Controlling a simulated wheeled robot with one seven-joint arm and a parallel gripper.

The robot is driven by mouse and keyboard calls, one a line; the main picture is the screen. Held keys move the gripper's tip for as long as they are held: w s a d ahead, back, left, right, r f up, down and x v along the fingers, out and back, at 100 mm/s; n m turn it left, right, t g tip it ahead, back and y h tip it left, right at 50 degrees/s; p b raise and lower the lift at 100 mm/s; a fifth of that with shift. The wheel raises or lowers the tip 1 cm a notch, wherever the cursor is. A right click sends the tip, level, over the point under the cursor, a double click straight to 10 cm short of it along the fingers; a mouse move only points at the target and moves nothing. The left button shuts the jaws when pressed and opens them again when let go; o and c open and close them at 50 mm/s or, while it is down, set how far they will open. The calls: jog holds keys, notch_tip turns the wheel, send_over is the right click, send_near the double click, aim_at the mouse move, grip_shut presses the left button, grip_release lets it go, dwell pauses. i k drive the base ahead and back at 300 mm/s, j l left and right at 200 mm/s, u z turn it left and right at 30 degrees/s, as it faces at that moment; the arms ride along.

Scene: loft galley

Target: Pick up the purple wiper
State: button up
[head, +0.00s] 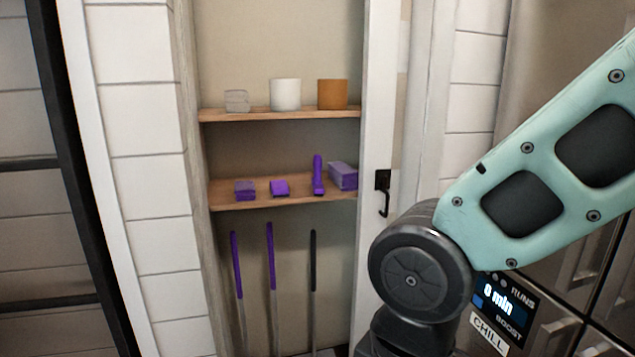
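Several purple things show in the head view, and I cannot tell for sure which is the wiper. On the lower shelf (222,201) lie a small purple block (245,190), a second small purple piece (279,188), an upright purple handled item (317,177) and a purple box (343,177). Below the shelf stand two long purple-handled poles, one at left (237,265) and one in the middle (271,255); their lower ends are out of frame. My arm comes in from the right, apart from the shelves. My gripper is not in view.
The upper shelf (215,116) holds a clear glass (236,101), a white cup (285,95) and an orange cup (332,94). A black-handled pole (313,260) stands below. A black hook (383,195) is on the right frame. An appliance with a display (497,295) is at lower right.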

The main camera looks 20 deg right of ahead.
aim_at(319, 189)
jog(key=i+j+z, duration=0.85)
jog(key=j, duration=0.15)
jog(key=i+j+z, duration=0.1)
jog(key=j+z, duration=0.15)
jog(key=j, duration=0.15)
